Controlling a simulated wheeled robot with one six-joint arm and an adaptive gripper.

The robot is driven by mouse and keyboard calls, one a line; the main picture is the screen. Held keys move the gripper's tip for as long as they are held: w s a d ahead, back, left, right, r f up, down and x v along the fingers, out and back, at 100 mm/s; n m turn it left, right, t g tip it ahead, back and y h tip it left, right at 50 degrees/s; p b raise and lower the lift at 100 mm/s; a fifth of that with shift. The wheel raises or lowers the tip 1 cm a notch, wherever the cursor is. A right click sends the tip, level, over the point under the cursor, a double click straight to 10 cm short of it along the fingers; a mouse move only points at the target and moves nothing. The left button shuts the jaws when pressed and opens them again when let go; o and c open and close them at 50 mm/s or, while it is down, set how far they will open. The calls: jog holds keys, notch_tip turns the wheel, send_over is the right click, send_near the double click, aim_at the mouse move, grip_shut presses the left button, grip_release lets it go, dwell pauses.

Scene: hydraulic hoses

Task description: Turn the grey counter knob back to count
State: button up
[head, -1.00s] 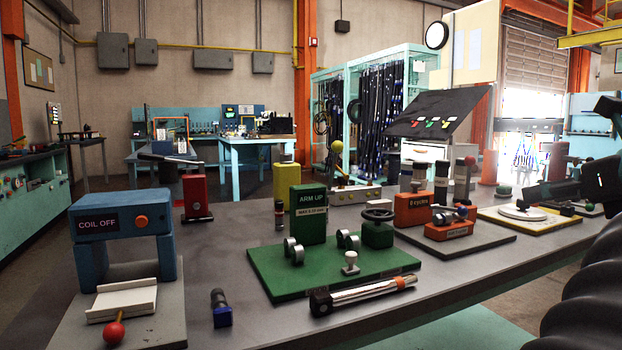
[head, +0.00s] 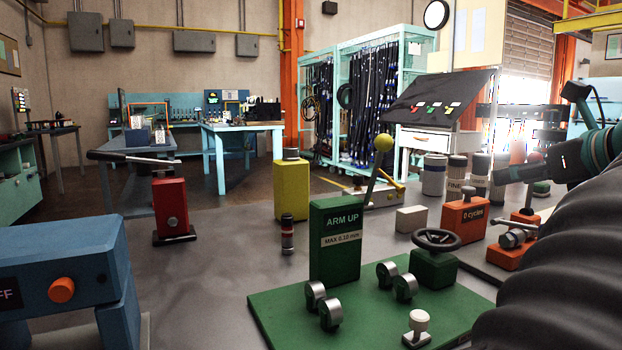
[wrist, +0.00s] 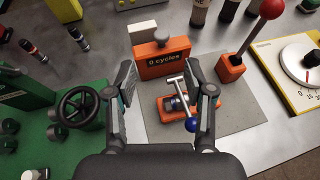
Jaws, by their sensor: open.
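The orange counter box (wrist: 163,62) reads "0 cycles" and stands on a grey plate, ahead of my gripper in the wrist view. The grey counter knob (wrist: 161,37) sits on top of the box. The box also shows in the head view (head: 463,216), where the knob is small and its setting cannot be read. My gripper (wrist: 162,80) is open and empty, its two fingers apart. In the picture, the counter box lies between and beyond the fingertips. Nothing touches the knob.
An orange clamp with a blue-ended T-handle (wrist: 191,124) lies between the fingers. A red-ball lever (wrist: 272,9) stands right of the counter. A black handwheel (wrist: 80,106) on a green fixture is close left. A white dial (wrist: 300,62) is at right.

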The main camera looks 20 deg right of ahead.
aim_at(469, 187)
jog(key=x, duration=1.3)
jog(key=shift+f, duration=0.1)
jog(key=shift+s, duration=0.1)
grip_shut()
